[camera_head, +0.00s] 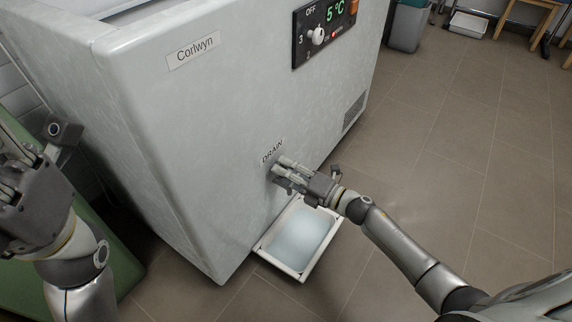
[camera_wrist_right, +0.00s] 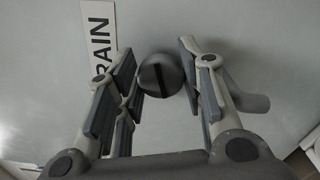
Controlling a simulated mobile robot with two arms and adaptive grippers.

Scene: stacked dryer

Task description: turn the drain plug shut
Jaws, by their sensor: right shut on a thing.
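The drain plug (camera_wrist_right: 163,76) is a dark round knob with a raised bar across its face, on the pale freezer front beside the DRAIN label (camera_wrist_right: 97,38). The bar stands near upright in the wrist view. My right gripper (camera_head: 279,171) is at the plug below the label, and its fingers hide the plug in the head view. In the wrist view its fingers lie on both sides of the plug, shut on it. My left gripper (camera_head: 32,190) is at the left edge, away from the freezer's drain; its fingers are partly cut off and their opening is unclear.
A white tray (camera_head: 262,246) holding pale liquid sits on the floor below the drain. The Corlwyn chest freezer (camera_head: 190,130) has a control panel (camera_head: 318,35) reading 5 °C. A grey bin (camera_head: 408,28) stands at the back. The tiled floor at right is mostly clear.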

